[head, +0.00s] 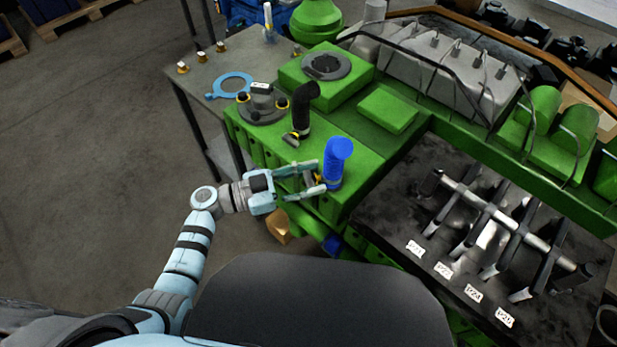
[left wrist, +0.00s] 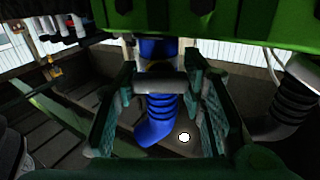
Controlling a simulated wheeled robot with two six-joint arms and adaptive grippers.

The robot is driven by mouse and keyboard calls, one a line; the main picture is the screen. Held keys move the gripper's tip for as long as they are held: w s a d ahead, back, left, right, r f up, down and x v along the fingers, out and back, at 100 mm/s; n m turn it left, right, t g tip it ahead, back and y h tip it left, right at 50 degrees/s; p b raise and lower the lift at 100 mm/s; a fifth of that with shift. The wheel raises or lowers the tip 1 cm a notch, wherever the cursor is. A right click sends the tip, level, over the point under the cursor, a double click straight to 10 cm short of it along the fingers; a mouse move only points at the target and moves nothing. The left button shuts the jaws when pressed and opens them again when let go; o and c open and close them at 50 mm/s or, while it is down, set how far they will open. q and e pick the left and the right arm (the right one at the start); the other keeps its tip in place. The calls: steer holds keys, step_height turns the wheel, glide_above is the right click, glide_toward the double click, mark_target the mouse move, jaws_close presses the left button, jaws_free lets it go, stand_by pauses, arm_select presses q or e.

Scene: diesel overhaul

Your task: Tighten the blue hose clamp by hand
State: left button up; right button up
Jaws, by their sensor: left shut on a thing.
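The blue hose (head: 338,155) stands upright with a bent top at the near corner of the green engine. My left gripper (head: 319,178) reaches in from the left, fingers on either side of the clamp area low on this hose. In the left wrist view the blue ribbed hose (left wrist: 158,112) appears upside down. A pale grey bar (left wrist: 160,86), apparently part of the hose clamp, lies across it, between the fingertips of my left gripper (left wrist: 163,80). The gripper is shut on it. The clamp's band is mostly hidden. My right gripper is not in view.
A black hose (head: 303,103) stands close behind on the engine top; it also shows in the left wrist view (left wrist: 293,105). A grey table (head: 215,70) holds a light-blue ring (head: 232,86). A black tray (head: 395,215) with a metal shaft lies right.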

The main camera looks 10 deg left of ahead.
arm_select(q)
steer(key=shift+m, duration=0.3)
steer(key=shift+m+p, duration=0.3)
steer(key=shift+m, duration=0.6)
steer(key=shift+s+f+m, duration=0.1)
steer(key=shift+m, duration=2.2)
steer(key=o, duration=1.2)
